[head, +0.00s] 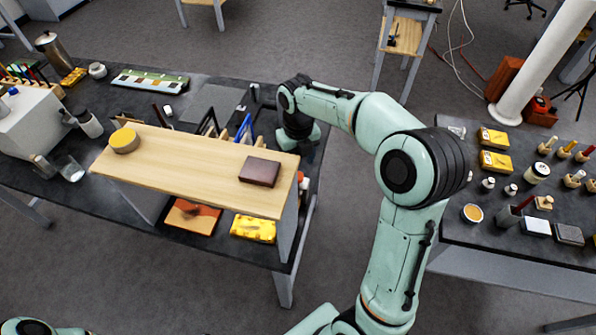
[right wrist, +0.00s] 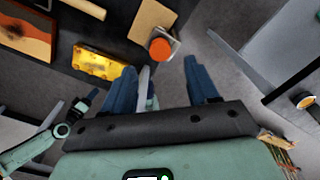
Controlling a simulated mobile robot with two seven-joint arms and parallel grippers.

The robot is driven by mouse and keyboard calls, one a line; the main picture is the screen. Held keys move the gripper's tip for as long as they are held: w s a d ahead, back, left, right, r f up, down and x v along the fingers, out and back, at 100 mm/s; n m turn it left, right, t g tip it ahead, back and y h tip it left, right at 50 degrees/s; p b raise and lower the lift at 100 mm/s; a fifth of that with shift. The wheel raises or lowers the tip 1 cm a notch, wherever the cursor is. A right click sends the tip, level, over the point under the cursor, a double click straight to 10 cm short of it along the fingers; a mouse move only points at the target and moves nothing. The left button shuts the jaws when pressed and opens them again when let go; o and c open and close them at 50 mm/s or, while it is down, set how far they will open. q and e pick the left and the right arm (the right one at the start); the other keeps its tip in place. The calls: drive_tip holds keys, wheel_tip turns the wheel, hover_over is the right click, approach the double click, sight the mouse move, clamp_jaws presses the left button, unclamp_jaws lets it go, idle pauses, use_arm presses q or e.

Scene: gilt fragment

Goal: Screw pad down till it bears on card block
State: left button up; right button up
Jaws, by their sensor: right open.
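In the right wrist view an orange-red round top (right wrist: 160,48), which looks like the screw pad or its knob, sits on a small grey fitting at the dark bench's edge. A flat tan block (right wrist: 150,22), likely the card block, lies beside or under it; I cannot tell whether they touch. My right gripper (right wrist: 159,67) is open, its two blue fingers pointing towards the orange-red top, apart from it with nothing between them. In the head view the right hand is mostly hidden beyond the shelf's right end. My left gripper (right wrist: 88,100) shows small and dark at the wrist view's left.
A raised wooden shelf (head: 190,172) stands on the bench, carrying a brown block (head: 260,171) and a yellow round tin (head: 124,140). A yellow packet (head: 253,228) lies beneath it. A second bench with small items is at right; floor lies between.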

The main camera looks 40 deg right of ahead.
wheel_tip(320, 180, down, 6)
drive_tip(key=shift+r, duration=0.1)
drive_tip(key=c, duration=1)
